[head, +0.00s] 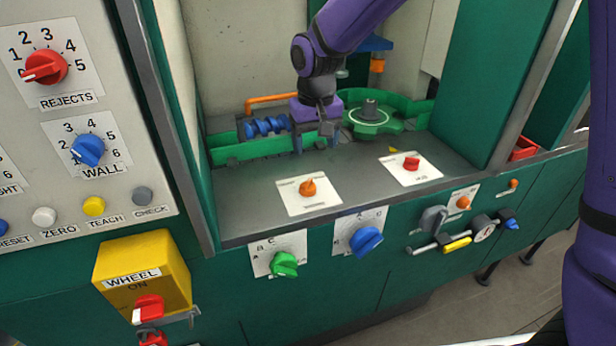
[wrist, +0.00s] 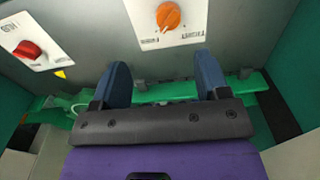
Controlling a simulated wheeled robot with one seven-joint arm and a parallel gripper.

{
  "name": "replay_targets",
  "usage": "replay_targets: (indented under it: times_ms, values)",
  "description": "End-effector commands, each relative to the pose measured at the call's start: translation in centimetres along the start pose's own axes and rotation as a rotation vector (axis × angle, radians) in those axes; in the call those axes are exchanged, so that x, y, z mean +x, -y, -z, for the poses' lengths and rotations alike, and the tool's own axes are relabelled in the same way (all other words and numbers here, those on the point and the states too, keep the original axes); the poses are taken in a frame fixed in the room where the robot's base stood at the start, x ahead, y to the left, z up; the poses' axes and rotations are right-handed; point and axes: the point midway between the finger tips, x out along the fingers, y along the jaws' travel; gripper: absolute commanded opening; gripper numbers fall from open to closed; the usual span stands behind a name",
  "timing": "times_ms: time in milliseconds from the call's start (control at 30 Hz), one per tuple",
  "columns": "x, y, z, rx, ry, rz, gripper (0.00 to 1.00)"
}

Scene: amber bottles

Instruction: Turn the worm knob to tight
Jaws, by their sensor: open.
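An orange knob (head: 308,188) sits on a white plate on the grey deck, in front of the blue worm screw (head: 265,127). I take it for the worm knob, but its lettering is too small to read surely in the head view. It shows at the top of the wrist view (wrist: 168,16), with small lettering at both lower sides of its plate; which word it points at is unclear. My gripper (head: 314,138) is behind the knob and apart from it, beside the screw's right end. In the wrist view my gripper (wrist: 163,66) has its blue fingers apart, with nothing held.
A red knob (head: 411,163) on its own plate is to the right, also in the wrist view (wrist: 28,50). A green star wheel (head: 370,118) stands behind it. Green (head: 284,264) and blue (head: 365,241) knobs are on the front panel. The deck around the orange knob is clear.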

Motion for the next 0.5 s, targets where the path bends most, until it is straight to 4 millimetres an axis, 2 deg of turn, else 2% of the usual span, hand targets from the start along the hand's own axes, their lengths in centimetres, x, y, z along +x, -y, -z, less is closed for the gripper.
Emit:
replay_targets:
  times_ms: [133,367,500]
  values:
    - [1.5,1.2,0.6,-0.011,0.017,0.0,0.69]
    - [3.0,1.4,0.7,-0.012,0.022,0.0,0.69]
    - [5.2,1.4,0.6,-0.012,0.023,0.0,0.69]
